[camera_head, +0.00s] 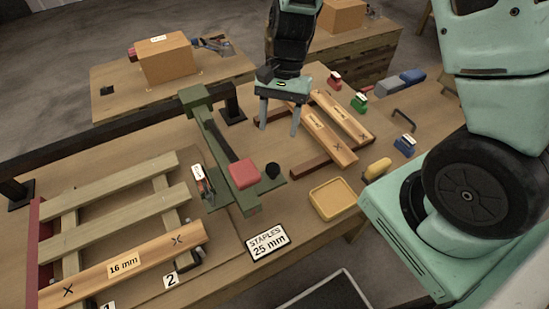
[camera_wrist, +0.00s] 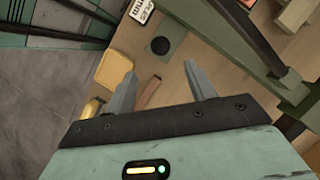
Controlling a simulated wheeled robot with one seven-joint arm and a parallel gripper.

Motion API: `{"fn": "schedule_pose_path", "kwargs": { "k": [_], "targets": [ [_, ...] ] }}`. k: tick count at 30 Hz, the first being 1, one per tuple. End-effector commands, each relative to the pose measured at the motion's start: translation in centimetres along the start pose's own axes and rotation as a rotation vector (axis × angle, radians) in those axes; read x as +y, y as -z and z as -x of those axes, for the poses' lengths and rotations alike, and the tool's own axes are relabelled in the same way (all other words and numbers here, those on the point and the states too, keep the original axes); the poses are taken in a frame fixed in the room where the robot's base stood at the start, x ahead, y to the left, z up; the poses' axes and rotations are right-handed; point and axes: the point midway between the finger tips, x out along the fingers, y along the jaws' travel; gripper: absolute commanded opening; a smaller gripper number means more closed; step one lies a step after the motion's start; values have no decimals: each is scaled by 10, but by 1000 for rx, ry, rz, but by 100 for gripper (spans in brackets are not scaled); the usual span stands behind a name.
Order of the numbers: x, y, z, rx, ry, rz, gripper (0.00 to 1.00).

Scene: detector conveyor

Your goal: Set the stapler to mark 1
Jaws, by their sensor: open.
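The stapler looks to be the green frame (camera_head: 222,150) with a red pad (camera_head: 243,174), set across a dark rail (camera_head: 120,135). A black round knob (camera_head: 272,171) is at its right side; the knob also shows in the wrist view (camera_wrist: 160,45). Mark 2 (camera_head: 171,279) is a white plate at the table's front edge. Mark 1 (camera_head: 107,306) is cut by the bottom of the picture, left of mark 2. My gripper (camera_head: 279,124) is open and empty, pointing down, behind and right of the knob. Its fingers also show in the wrist view (camera_wrist: 160,76).
A pallet frame (camera_head: 110,187) with a 16 mm board (camera_head: 124,265) lies left of the stapler. A "STAPLES 25 mm" sign (camera_head: 268,241) stands in front. A yellow tray (camera_head: 333,199) is front right.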

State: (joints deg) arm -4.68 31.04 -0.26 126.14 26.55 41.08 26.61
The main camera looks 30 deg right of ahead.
Motion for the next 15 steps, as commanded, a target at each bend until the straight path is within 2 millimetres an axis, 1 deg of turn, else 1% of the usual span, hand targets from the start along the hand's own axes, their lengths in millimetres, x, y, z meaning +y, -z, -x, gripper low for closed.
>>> {"fn": "schedule_pose_path", "kwargs": {
  "k": [1, 3, 9, 12, 15],
  "targets": [
    [1, -1, -10, -5, -4, 0, 55],
    [2, -1, -25, -4, -5, -2, 55],
    [1, -1, -66, -4, -3, -1, 55],
    [1, -1, -82, -3, -2, -1, 55],
    [1, 0, -95, -2, -1, 0, 55]
  ]
}}
